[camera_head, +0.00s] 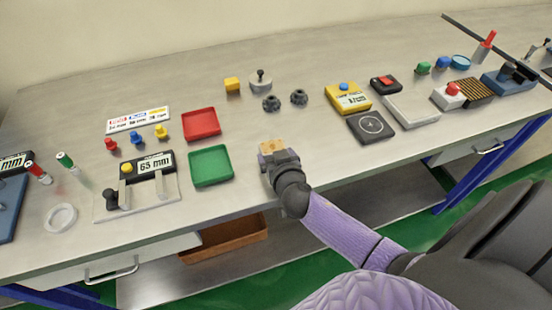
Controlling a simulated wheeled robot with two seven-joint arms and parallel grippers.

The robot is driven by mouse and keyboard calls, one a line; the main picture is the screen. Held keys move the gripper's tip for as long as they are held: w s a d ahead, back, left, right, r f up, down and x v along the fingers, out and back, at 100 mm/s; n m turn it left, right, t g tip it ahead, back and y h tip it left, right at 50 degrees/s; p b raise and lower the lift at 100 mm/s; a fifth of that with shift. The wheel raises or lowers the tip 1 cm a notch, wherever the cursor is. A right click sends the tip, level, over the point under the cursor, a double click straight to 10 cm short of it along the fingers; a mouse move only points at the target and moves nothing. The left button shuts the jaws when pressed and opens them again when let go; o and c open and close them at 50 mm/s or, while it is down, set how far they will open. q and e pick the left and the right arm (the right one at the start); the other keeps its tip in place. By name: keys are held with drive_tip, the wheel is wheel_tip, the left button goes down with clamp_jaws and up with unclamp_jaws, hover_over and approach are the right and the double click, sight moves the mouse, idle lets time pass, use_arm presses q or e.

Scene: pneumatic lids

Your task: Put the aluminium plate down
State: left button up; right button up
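My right gripper (274,152) is over the front part of the bench, right of the green tray, its arm coming in from the lower right. A small tan-and-grey piece shows at its fingertips. I cannot tell whether this is a held part or the fingers themselves, nor whether the fingers are open or shut. No aluminium plate can be made out for certain; the gripper may hide it. My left gripper is not in view.
A green tray (211,166) and a red tray (201,124) lie left of the gripper. A 65 mm gauge (150,164) stands further left. A yellow device (348,98) and a dark square pad (371,126) lie to the right. Bench around the gripper is clear.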

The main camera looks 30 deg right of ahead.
drive_tip(key=shift+f, duration=0.15)
drive_tip(key=o, duration=1)
